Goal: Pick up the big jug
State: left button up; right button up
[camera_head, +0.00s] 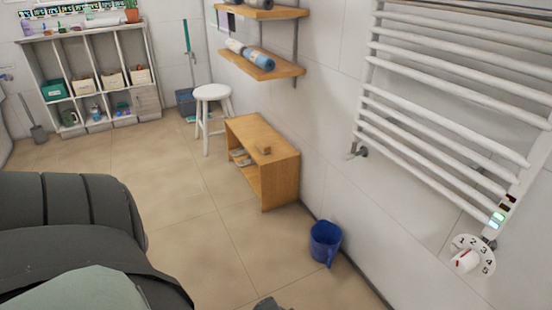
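A blue jug (325,243) stands upright on the tiled floor close to the right-hand wall. Its open top shows, and nothing touches it. A smaller dark green jug or mug (69,118) stands in a lower cubby of the far shelf unit. Neither gripper can be made out. A large dark grey rounded form, which looks like part of my own body, fills the lower left. A small grey piece shows at the bottom edge, too cut off to identify.
A wooden bench (262,140) stands against the wall beyond the blue jug, with a white stool (212,93) behind it. A white towel radiator (455,110) hangs at the right. A cubby shelf unit (150,100) stands far left. The middle floor is clear.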

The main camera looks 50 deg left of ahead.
aim_at(326, 237)
jog(key=j+u, duration=0.15)
jog(key=u, duration=0.9)
